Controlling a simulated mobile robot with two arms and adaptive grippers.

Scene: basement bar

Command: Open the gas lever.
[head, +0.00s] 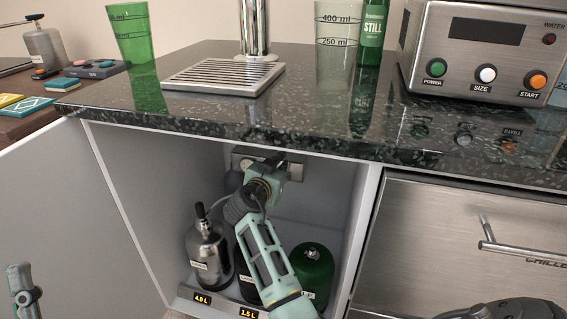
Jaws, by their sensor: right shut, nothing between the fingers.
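A metal plate (295,173) is on the back wall inside the open cabinet under the counter, with a small dark part at its top that may be the gas lever. My right gripper (279,165) reaches into the cabinet and is shut and empty, right at the plate. It hides much of the plate, so the lever's position and any contact are unclear. A grey-green part at the lower left edge looks like the end of my left arm; its fingers cannot be made out.
Below stand a silver bottle (208,252), a dark bottle mostly hidden by my arm, and a green bottle (312,268), behind a labelled front strip (222,302). The open white door (75,220) is on the left. A drawer handle (520,252) juts out at right. The counter (330,130) overhangs the cabinet.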

